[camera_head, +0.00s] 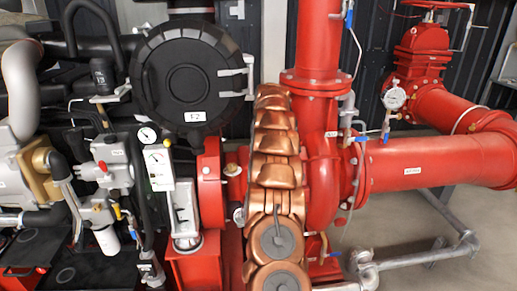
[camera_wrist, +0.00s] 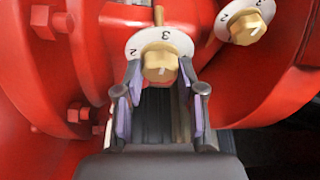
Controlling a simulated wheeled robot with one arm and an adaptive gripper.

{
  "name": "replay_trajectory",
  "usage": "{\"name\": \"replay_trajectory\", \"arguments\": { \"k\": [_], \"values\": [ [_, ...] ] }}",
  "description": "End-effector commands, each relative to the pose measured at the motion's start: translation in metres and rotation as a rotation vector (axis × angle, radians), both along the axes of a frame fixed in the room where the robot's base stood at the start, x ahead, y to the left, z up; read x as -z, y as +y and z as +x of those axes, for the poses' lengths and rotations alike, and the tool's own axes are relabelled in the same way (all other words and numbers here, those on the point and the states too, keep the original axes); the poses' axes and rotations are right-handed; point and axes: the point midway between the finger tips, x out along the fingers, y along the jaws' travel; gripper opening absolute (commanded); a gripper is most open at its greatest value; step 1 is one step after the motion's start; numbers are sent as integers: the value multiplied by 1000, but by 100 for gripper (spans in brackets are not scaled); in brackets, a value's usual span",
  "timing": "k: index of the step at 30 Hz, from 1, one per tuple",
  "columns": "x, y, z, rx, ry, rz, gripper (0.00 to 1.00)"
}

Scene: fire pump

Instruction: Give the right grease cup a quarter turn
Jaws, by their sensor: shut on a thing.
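In the wrist view, a brass grease cup (camera_wrist: 160,64) with a hexagonal knob and a pale mark sits in front of a white dial (camera_wrist: 146,38) on red metal. The digits 2 and 3 show on the dial. My gripper (camera_wrist: 161,84) has a finger on each side of this knob and is shut on it. A second brass grease cup (camera_wrist: 247,28) with its own numbered dial is up and to the right, apart from my fingers. In the head view my copper-coloured arm covers part of the pump, and my gripper cannot be made out.
Red bolts (camera_wrist: 82,112) stand out at the left in the wrist view. In the head view, the red pump casing (camera_head: 322,175) and pipe (camera_head: 430,163) are right of my arm. A grey pipe (camera_head: 410,261) runs low at the right. Engine parts crowd the left.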

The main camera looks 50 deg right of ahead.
Motion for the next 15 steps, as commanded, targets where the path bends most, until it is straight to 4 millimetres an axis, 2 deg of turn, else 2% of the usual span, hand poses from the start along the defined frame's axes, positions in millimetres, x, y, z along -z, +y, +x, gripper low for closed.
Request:
{"name": "replay_trajectory", "arguments": {
  "k": [8,9,15],
  "values": [
    [1,0,0,0,1,0,4],
    [1,0,0,0,1,0,43],
    [0,0,0,0,0,0,64]
  ]
}}
